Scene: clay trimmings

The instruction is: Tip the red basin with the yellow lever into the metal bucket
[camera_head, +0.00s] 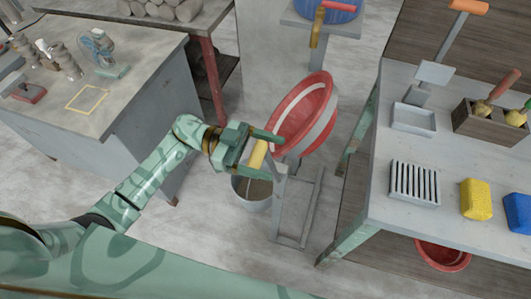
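The red basin (318,96) is held tilted on a grey metal stand in the middle of the view. The yellow lever (258,155) is in front of the basin, at its lower left. My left gripper (274,156) is at the lever, its green fingers wide apart, one above and one below the yellow handle. I see no finger closed on it. The metal bucket (248,203) stands on the floor under the lever and gripper, partly hidden by them. Contents show dark inside it. My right gripper is not in view.
A right-hand table (390,215) holds a slotted tray (415,183), a yellow sponge (476,199) and a tool box (490,122). A left table (128,88) has small items. A blue tub (340,12) stands behind the basin. Another red bowl (443,257) is below the right table.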

